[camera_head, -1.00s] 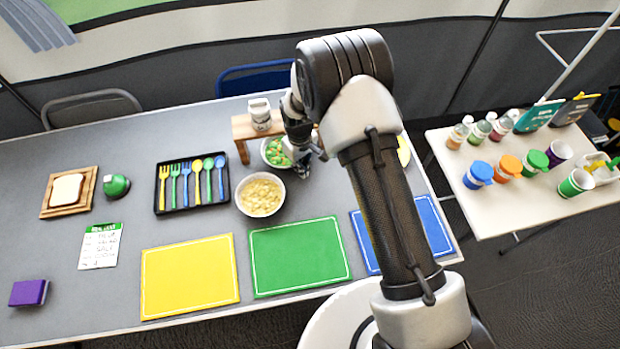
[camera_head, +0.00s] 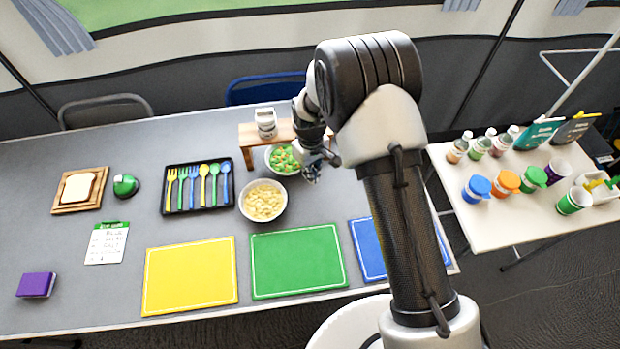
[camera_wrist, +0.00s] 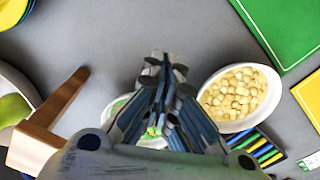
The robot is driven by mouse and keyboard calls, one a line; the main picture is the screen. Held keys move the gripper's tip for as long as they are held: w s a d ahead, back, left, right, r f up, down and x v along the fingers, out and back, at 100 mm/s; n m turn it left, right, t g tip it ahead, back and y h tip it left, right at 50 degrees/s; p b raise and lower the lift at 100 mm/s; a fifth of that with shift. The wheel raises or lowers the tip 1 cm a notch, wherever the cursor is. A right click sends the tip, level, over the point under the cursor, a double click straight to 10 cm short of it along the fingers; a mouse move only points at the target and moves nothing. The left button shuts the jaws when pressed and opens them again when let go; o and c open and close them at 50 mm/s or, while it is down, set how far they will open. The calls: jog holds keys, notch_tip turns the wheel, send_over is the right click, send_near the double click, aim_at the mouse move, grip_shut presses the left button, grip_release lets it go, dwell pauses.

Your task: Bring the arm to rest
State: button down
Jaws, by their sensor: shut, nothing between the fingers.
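My gripper (camera_head: 312,172) is over the grey table (camera_head: 120,215), just right of the bowl of green salad (camera_head: 285,159). It is shut and holds nothing. In the wrist view the closed fingers (camera_wrist: 160,75) point out over the table and hide most of the salad bowl. My arm stretches from the lower right of the head view, bent at the elbow.
A cutlery tray (camera_head: 172,208), yellow mat (camera_head: 190,275), green mat (camera_head: 298,262) and blue mat (camera_head: 367,245) lie around. The side table (camera_head: 500,225) holds cups and bottles.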

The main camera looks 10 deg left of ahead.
jog(key=shift+r+p, duration=0.4)
jog(key=shift+r, duration=1.8)
jog(key=shift+d+r, duration=0.1)
jog(key=s+d+r+m+t, duration=0.15)
jog(key=d+r, duration=0.25)
jog(key=r, duration=0.4)
jog(key=s+d+r+m, duration=0.1)
jog(key=s+d+r, duration=0.2)
jog(key=r, duration=0.4)
jog(key=s+d+r+m+t, duration=0.15)
jog(key=d+r, duration=0.25)
jog(key=r, duration=0.4)
jog(key=s+d+r+m, duration=0.2)
jog(key=s+d+r, duration=0.2)
jog(key=s, duration=0.6)
jog(key=s+d+r+m+t, duration=0.1)
jog(key=s+d+r, duration=0.3)
jog(key=s, duration=0.7)
jog(key=shift+s+d+m+t, duration=0.3)
jog(key=shift+d+m, duration=0.2)
jog(key=shift+m, duration=0.3)
